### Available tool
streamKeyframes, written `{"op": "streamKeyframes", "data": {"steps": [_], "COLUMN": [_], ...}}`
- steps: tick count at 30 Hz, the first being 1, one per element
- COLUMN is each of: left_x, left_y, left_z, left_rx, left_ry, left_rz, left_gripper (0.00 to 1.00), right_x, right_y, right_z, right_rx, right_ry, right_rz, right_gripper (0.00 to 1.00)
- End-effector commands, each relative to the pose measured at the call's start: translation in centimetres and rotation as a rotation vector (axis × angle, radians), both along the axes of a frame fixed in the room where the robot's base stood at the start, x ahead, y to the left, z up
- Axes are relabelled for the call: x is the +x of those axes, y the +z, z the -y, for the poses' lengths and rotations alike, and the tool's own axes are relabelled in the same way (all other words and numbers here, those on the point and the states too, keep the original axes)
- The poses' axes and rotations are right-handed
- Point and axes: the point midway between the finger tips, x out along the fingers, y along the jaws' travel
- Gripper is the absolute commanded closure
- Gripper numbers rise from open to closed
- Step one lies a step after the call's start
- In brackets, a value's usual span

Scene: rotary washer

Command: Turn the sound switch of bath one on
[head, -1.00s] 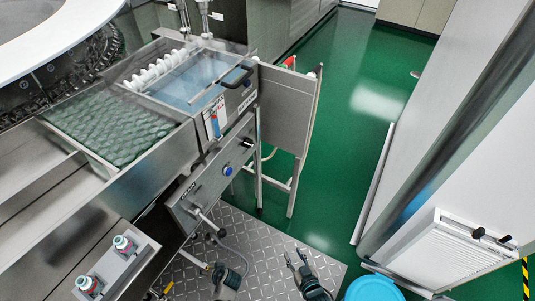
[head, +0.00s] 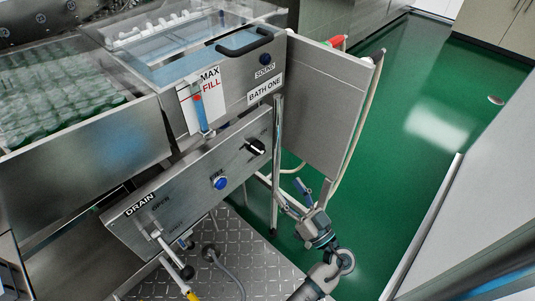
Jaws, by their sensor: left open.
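Bath one is a steel tank at the upper middle with a "BATH ONE" label (head: 265,91) on its front. The sound switch (head: 265,59) is a small dark round knob above the "SOUND" label (head: 265,72), near the right end of that front. Its exact turn position is too small to tell. My left gripper (head: 304,191) is open and empty. It shows below and to the right of the switch in the picture, apart from it, with its fingers pointing up. My right gripper is not in view.
A black handle (head: 244,40) sits on the tank's top edge near the switch. The lower panel (head: 160,200) carries a black knob (head: 256,146) and a blue button (head: 220,182). A steel side panel (head: 318,110) with hoses stands right of the tank. Green floor (head: 420,120) is open at right.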

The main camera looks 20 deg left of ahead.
Motion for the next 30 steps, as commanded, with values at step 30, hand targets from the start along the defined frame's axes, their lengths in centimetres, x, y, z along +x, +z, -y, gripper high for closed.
{"op": "streamKeyframes", "data": {"steps": [30], "left_x": [5.5], "left_y": [4.4], "left_z": [-10.1], "left_rx": [0.0], "left_ry": [0.0], "left_rz": [-0.005], "left_gripper": [0.45], "right_x": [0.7], "right_y": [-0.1], "right_z": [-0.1], "right_rx": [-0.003], "right_ry": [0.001], "right_rz": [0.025], "right_gripper": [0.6]}}
